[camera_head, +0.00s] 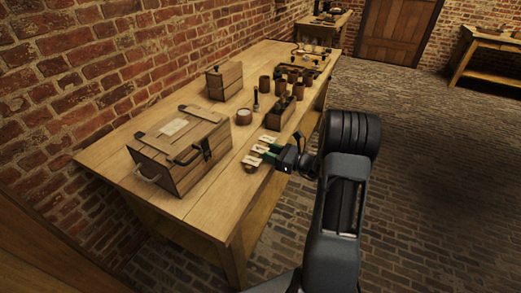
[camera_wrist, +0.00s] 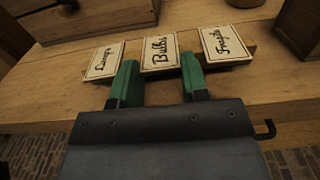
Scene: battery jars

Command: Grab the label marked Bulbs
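The Bulbs label (camera_wrist: 160,52) is a cream card with a dark border, in the middle of three cards in the wrist view. The Lamps label (camera_wrist: 105,60) is to its left and the Fragile label (camera_wrist: 226,44) to its right. In the head view the cards are small near the table's front edge, and their words cannot be read. My gripper (camera_wrist: 160,80) has green fingers spread apart, with the lower part of the Bulbs label between or just beyond them. It is open; whether a finger touches a card I cannot tell. In the head view my gripper (camera_head: 272,151) is beside the cards.
The wooden table (camera_head: 215,205) runs along a brick wall. A large wooden chest (camera_head: 180,150) stands left of the cards. A wooden box (camera_head: 280,113), a small round pot (camera_head: 243,117) and several brown jars stand beyond them.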

